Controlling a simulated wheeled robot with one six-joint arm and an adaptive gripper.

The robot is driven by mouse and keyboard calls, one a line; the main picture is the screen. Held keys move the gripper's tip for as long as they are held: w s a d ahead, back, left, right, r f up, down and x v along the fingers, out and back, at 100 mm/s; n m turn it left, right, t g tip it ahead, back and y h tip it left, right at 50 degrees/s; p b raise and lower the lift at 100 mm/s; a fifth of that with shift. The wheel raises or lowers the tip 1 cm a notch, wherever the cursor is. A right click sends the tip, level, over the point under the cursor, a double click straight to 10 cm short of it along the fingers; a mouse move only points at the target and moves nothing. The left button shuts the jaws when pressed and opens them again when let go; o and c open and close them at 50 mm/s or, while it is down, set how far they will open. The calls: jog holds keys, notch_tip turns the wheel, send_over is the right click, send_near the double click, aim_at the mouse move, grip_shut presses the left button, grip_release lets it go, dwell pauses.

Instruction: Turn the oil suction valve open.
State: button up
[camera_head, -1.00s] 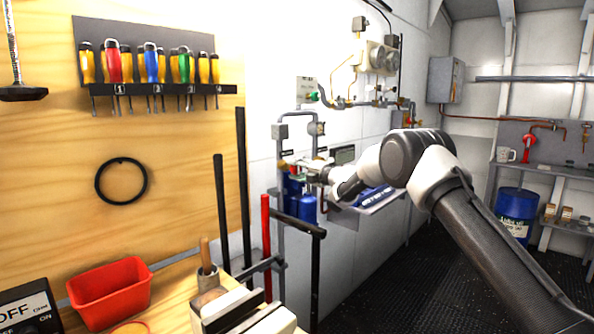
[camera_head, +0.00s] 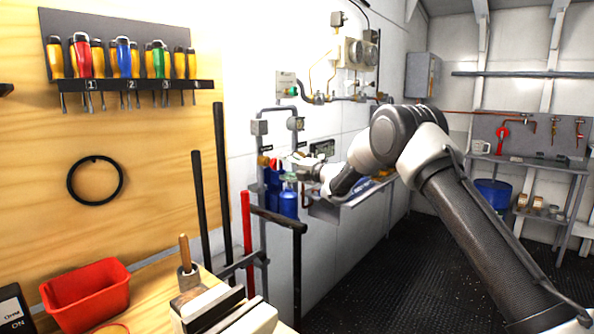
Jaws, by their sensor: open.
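Several smaller valves and fittings sit on the left wall's pipework, one with a green handle (camera_head: 293,91). No label that I can read tells which of them is the oil suction valve. My gripper (camera_head: 295,164) is open, in front of the left wall's lower pipe loop (camera_head: 279,109) and above the blue bottles. It is small and seen from the side; contact with anything cannot be told. The red valve is far to the right of it and clear of it.
Blue bottles (camera_head: 288,202) stand by a wall shelf (camera_head: 348,204). A blue drum (camera_head: 492,193) stands under the right shelf, partly behind my arm. A workbench with a red bin (camera_head: 86,295) and a red bar (camera_head: 246,240) are near left. Dark floor (camera_head: 410,265) is open in the middle.

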jog(key=v, duration=0.7)
jog(key=shift+s+d, duration=0.1)
jog(key=shift+d, duration=0.05)
jog(key=s+d+r+m+t+h, duration=0.1)
jog(key=s+d+r+m+h, duration=0.1)
jog(key=d+r+m+h, duration=0.45)
jog(key=s+d+r+m+t+h, duration=0.1)
jog(key=s+d+r+m+t, duration=0.15)
jog(key=d, duration=0.65)
jog(key=s+d+r+m+g+h, duration=0.3)
jog(key=s+d+m+h, duration=0.2)
jog(key=s+d+m, duration=0.65)
jog(key=s+d+f+m+g, duration=0.2)
jog(key=s+d+f+m, duration=0.1)
jog(key=s, duration=1)
jog(key=s+d+f+m+g+h, duration=0.1)
jog(key=s+d+f+m+g, duration=0.2)
jog(key=s, duration=1.1)
jog(key=s+d+f+m+g, duration=0.2)
jog(key=s+d+f+m, duration=0.1)
jog(key=s, duration=1.1)
jog(key=shift+d+f+m+h, duration=0.35)
jog(key=shift+f+m, duration=0.1)
jog(key=shift+m, duration=0.2)
